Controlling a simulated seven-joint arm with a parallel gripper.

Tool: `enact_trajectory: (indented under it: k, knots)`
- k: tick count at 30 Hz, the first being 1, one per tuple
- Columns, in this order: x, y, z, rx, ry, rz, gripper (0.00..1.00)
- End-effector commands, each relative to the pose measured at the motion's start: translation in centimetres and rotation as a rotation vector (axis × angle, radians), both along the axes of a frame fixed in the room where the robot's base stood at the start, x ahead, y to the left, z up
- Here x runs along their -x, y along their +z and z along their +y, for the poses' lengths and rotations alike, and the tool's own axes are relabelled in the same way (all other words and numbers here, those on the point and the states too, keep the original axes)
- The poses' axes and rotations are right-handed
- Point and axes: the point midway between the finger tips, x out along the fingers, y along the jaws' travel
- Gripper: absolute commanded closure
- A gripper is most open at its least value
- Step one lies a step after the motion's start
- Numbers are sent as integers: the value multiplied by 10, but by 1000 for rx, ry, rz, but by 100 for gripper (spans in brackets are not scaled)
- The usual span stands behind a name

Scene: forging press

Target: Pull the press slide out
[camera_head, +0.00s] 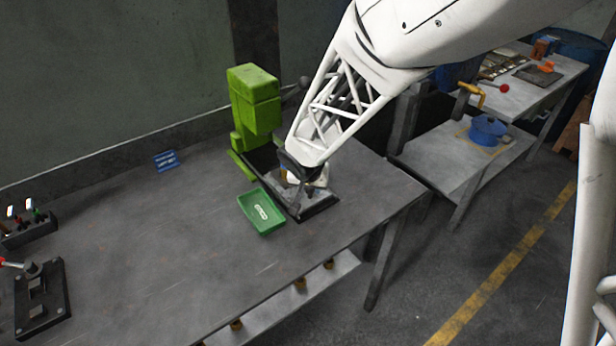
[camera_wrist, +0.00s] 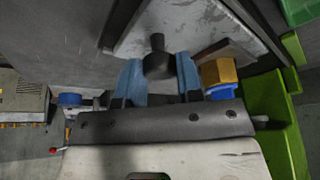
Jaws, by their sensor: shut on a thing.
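The green press (camera_head: 255,100) stands on the workbench against the wall. Its slide, a light grey plate (camera_wrist: 185,22) on a dark base, reaches out from the press toward the bench's front edge. A black knob (camera_wrist: 157,58) stands up from the slide. My gripper (camera_head: 304,180) is over the front part of the slide. In the wrist view its two blue fingers are shut on the knob, one on each side. My arm hides part of the slide in the head view.
A green tray (camera_head: 262,213) lies just left of the slide. A brass-coloured block (camera_wrist: 218,72) with a blue part is close beside my gripper. A blue item (camera_head: 166,160) lies farther left. The bench's middle is clear.

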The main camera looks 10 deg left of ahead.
Motion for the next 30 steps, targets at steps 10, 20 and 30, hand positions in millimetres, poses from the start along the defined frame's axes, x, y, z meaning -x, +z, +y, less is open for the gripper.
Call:
enact_trajectory:
  k: [10,20,30]
  knots:
    - [-1,1,0,-1,-1,-1,51]
    - [0,0,0,0,0,-1,43]
    - [5,14,1,-2,-1,-1,43]
